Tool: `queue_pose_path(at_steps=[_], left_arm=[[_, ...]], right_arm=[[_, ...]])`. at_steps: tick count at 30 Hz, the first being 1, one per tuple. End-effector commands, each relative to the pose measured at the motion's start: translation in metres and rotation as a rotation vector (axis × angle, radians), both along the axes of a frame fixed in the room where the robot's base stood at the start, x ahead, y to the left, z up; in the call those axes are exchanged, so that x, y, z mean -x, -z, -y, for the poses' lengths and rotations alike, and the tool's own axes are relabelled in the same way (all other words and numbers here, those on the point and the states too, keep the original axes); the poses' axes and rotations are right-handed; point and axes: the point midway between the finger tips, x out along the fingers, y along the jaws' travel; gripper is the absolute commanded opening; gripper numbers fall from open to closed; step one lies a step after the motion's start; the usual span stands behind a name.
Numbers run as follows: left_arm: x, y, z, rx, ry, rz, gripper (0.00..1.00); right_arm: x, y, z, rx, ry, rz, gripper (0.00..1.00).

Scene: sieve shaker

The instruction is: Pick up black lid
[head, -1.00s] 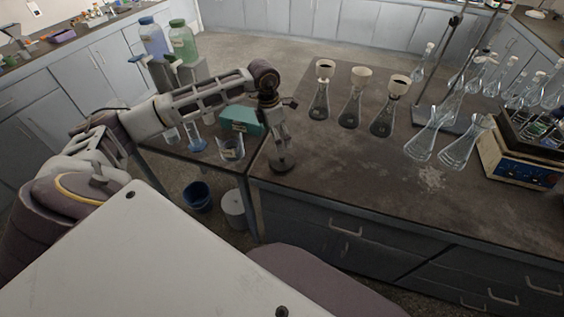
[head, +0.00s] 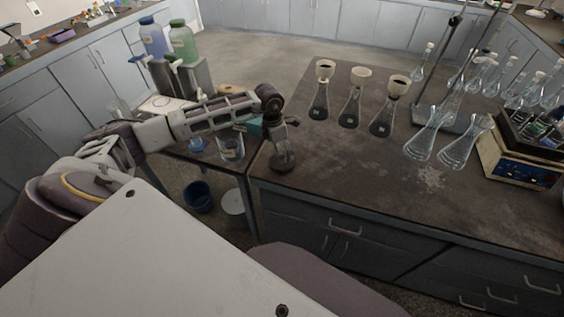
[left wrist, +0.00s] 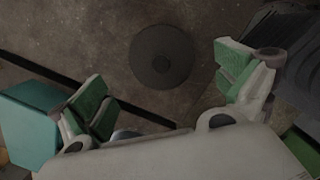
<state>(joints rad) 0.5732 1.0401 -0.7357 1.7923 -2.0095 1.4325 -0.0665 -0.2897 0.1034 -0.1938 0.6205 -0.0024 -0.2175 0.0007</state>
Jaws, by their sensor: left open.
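The black lid (left wrist: 161,57) is a round dark disc with a small knob in its middle. It lies flat on the dark bench top, near the bench's left front corner in the head view (head: 283,164). My left gripper (head: 281,146) is just above the lid there and hides part of it. In the left wrist view my left gripper (left wrist: 167,88) is open, with its green-padded fingers apart and nothing between them. The lid shows ahead, between the lines of the two fingers and clear of both. My right gripper is in neither view.
Funnel-topped flasks (head: 355,95) stand right of the lid. Glass flasks (head: 455,148) and a blue-and-cream device (head: 515,170) are farther right. A side table left of the bench holds a teal box (left wrist: 30,120) and a beaker (head: 231,147).

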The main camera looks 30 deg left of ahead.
Motion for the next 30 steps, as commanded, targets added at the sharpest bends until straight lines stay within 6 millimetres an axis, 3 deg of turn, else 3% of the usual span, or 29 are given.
queue_pose_path(at_steps=[7,18,30], left_arm=[[-0.001,0.014,0.003,0.002,-0.001,-0.003,1.0],[-0.005,0.049,0.006,0.002,0.0,-0.001,1.0],[-0.006,0.051,0.006,0.001,0.0,-0.001,1.0]], right_arm=[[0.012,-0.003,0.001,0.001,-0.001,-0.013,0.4],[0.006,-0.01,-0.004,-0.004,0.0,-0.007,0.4],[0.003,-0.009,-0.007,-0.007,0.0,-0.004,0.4]])
